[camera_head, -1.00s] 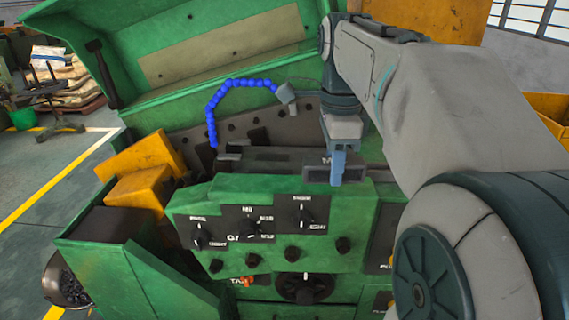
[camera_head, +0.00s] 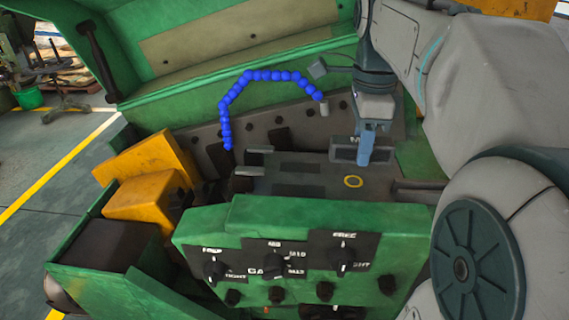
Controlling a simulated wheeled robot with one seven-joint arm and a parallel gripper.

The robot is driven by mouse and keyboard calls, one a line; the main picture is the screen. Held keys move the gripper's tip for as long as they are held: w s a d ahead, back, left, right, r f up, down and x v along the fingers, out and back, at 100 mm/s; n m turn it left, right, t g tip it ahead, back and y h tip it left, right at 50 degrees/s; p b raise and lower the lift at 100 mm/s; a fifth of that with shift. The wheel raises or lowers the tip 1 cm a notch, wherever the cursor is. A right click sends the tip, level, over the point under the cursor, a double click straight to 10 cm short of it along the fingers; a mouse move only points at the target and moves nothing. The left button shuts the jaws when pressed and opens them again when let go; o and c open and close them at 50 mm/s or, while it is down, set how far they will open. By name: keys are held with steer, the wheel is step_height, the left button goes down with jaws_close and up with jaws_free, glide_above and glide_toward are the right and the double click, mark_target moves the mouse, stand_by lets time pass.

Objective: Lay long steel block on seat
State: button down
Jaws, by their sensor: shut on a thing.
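My gripper (camera_head: 368,158) points down over the green machine's dark inner bed, at the right of the picture. It is shut on a grey steel block (camera_head: 344,150), which sticks out to the left of the fingers. I cannot tell for sure which part is the seat, nor whether the block touches the bed.
A blue jointed hose (camera_head: 225,115) arches behind the bed, its nozzle near the gripper. A green control panel (camera_head: 300,215) with knobs stands in front. Yellow blocks (camera_head: 150,180) are at left. The raised green lid (camera_head: 220,50) closes off the back.

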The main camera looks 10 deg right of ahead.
steer(key=p, duration=0.2)
glide_above(299, 191)
step_height(299, 191, down, 6)
steer(key=shift+f, duration=0.25)
steer(key=shift+f+p, duration=0.35)
steer(key=shift+f, duration=1.7)
steer(key=shift+f, duration=0.2)
steer(key=c, duration=1)
jaws_free()
steer(key=shift+c, duration=0.2)
steer(key=shift+r, duration=0.1)
step_height(299, 191, up, 12)
steer(key=shift+r, duration=0.1)
